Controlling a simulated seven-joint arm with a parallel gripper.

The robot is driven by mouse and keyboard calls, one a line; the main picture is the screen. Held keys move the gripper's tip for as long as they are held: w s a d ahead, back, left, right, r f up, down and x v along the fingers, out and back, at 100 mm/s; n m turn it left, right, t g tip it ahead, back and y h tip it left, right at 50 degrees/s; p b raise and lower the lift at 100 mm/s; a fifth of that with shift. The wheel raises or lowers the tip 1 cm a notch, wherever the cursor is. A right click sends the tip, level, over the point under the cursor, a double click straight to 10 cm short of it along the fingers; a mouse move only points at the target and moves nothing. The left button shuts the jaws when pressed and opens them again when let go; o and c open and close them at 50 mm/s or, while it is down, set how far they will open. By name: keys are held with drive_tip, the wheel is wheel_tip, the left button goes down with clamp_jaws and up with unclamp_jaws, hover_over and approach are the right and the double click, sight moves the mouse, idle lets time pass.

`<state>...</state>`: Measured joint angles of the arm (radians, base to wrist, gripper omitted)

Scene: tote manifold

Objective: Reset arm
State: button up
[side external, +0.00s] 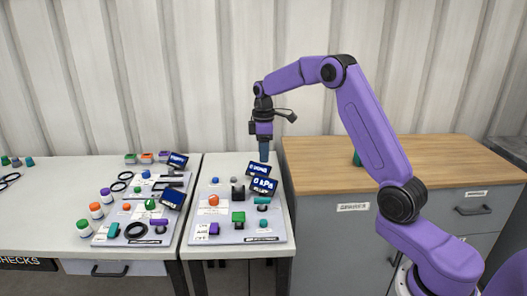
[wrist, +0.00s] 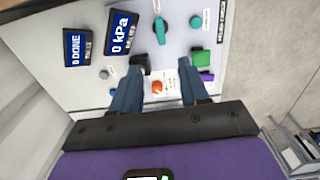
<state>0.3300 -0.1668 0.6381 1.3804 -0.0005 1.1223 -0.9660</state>
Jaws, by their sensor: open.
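My gripper (side external: 264,153) hangs pointing down above the back of the right-hand panel (side external: 262,229) on the white table. In the wrist view my gripper (wrist: 160,92) shows two blue-grey fingers spread apart, with nothing between them but the panel below. The panel carries two dark displays; the wrist view shows one display (wrist: 122,32) reading "0 kPa" and another display (wrist: 77,48) reading "DONE". An orange knob (side external: 213,200), a green block (side external: 238,218), a purple block (side external: 214,229) and teal handles (side external: 262,208) sit on the panel.
A second panel (side external: 128,232) with similar knobs and a display stands on the left table, beside several coloured-cap jars (side external: 83,227).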

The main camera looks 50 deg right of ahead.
drive_tip(key=s+a+r+n, duration=0.1)
drive_tip(key=s+a+r, duration=0.1)
drive_tip(key=s+a, duration=0.7)
drive_tip(key=s+a+r+n, duration=0.1)
drive_tip(key=s+a+r, duration=0.1)
drive_tip(key=s+a, duration=0.65)
drive_tip(key=s+f+n, duration=0.1)
drive_tip(key=s, duration=2.2)
drive_tip(key=shift+d+f, duration=0.3)
drive_tip(key=shift+f, duration=0.05)
